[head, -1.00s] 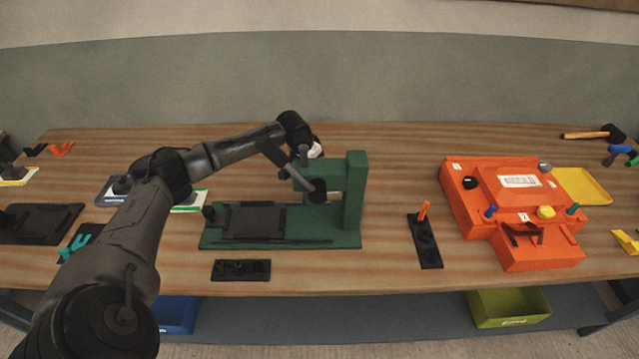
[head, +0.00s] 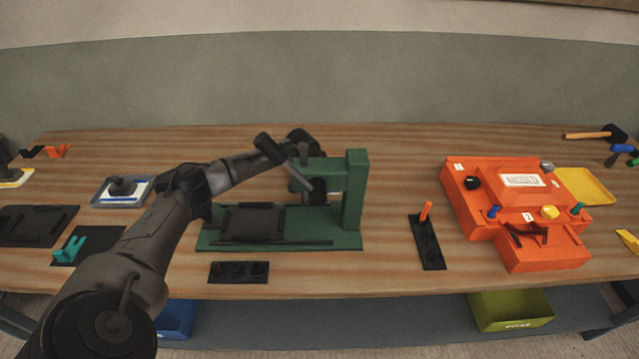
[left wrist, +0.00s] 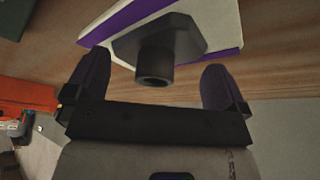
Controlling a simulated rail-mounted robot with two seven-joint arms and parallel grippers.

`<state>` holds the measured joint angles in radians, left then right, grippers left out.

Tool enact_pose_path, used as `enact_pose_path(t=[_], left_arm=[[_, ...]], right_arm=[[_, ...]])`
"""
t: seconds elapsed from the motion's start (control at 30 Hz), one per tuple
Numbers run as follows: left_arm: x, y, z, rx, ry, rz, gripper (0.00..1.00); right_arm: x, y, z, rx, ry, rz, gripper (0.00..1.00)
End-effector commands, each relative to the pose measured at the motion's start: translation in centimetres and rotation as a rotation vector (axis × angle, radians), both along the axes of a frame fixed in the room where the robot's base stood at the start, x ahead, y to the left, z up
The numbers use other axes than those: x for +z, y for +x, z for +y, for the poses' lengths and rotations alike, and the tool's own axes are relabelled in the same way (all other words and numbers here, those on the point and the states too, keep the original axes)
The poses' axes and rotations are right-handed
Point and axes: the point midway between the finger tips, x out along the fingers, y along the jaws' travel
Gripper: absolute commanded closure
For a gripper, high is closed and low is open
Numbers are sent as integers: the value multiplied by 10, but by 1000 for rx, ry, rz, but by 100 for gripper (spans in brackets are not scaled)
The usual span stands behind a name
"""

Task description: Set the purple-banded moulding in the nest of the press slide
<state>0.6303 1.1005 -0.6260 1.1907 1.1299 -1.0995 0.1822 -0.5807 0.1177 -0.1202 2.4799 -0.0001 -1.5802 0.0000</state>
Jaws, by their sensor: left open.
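The purple-banded moulding shows in the left wrist view as a white plate (left wrist: 115,24) with purple bands, bearing a dark block with a round knob. My left gripper (left wrist: 153,70) is open, one finger on each side of the knob, with gaps visible between. The fingers do not grip it. My right gripper is not in view.
A blue-banded moulding (head: 123,190) and a yellow-edged one (head: 14,178) lie at the left. A black rack (head: 238,271) lies in front of the press, another (head: 426,240) right of it. A big orange machine (head: 520,210) stands at the right.

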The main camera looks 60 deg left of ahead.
Motion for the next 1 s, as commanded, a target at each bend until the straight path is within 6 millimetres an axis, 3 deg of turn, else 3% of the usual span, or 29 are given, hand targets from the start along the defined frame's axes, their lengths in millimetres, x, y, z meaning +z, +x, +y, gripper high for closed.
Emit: enact_pose_path(t=[0.1,0.17,0.7,0.77,0.8,1.0], left_arm=[[0,0,0,0,0,0,1],[0,0,0,0,0,0,7],[-2,-1,-1,0,-1,4,58],[-3,-1,-1,-1,-1,5,60],[-3,-1,-1,-1,-1,5,68],[-5,-2,-1,-1,-1,8,87]], right_arm=[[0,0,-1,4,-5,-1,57],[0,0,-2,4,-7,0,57],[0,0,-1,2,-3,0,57],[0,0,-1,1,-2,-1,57],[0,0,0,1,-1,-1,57],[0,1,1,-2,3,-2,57]])
